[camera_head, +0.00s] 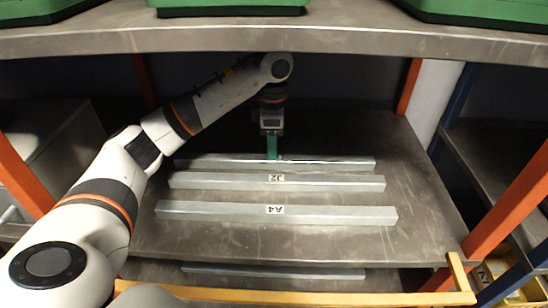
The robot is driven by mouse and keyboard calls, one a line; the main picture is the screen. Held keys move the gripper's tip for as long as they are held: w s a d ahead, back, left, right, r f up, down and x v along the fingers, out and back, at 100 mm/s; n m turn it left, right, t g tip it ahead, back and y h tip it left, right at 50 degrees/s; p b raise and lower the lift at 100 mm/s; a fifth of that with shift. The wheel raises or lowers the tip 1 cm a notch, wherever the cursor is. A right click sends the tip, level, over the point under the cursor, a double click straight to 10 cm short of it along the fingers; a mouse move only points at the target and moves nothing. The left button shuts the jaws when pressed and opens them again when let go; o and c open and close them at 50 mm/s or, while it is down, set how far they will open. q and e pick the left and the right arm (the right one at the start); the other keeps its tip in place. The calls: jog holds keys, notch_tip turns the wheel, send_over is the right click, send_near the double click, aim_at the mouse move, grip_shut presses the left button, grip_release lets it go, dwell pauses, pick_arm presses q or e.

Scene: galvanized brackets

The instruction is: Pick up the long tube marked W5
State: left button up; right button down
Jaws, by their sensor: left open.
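Three long grey metal tubes lie side by side across the shelf. The near tube (340,214) has a label reading A4. The middle tube (225,181) has a label that looks like J2, upside down. The far tube (335,163) shows no readable label; its middle is partly covered by my left gripper. No W5 marking is legible. My left gripper (272,156) points down with its teal fingers at the middle of the far tube. It is open; whether the fingers straddle or touch the tube cannot be told. My right gripper is out of view.
An upper shelf board (340,40) with green crates (230,8) is above my arm. Orange posts (505,212) stand at the sides. Another tube (280,271) lies on a lower shelf. A yellow rail (300,296) runs along the front. The shelf right of the tubes (425,200) is clear.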

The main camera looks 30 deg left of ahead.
aim_at(274, 162)
pick_arm(q)
notch_tip(274, 162, down, 5)
jog(key=shift+w+f+p, duration=0.1)
jog(key=shift+p, duration=0.55)
grip_shut()
